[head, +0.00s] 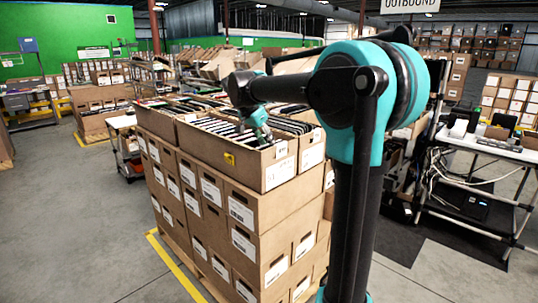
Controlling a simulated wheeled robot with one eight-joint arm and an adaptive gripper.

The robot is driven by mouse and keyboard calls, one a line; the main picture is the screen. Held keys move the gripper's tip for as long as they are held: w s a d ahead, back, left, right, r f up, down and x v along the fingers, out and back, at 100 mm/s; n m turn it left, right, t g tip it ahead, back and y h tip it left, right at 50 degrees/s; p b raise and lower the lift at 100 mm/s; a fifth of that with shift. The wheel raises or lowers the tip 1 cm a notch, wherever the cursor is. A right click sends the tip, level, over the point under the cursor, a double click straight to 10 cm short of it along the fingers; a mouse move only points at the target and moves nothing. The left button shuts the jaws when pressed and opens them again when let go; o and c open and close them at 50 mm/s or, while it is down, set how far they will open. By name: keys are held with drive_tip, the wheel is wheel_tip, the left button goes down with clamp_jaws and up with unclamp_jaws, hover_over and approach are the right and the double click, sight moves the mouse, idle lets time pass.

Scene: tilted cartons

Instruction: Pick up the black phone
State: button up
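My gripper (263,138) is small in the head view, at the end of my teal and black arm. It points down at the open top of a tilted brown carton (275,172) on the near stack. Its fingers are too small and partly hidden to tell whether they are open or shut. Thin dark flat items (222,126) stand on edge in rows in this carton, to the left of my gripper. One or more may be black phones, but I cannot single out one. I cannot tell whether the fingers touch an item.
More open cartons lie behind on the same stack, above closed labelled cartons (245,210). A yellow floor line (178,272) runs along its left side. A cart (490,148) with cables stands at the right. The grey floor (80,230) at the left is clear.

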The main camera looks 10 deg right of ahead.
drive_tip(key=shift+w+d+f, duration=0.15)
drive_tip(key=shift+d+f, duration=0.05)
drive_tip(key=shift+f, duration=0.2)
drive_tip(key=shift+f, duration=0.25)
idle(0.3)
clamp_jaws()
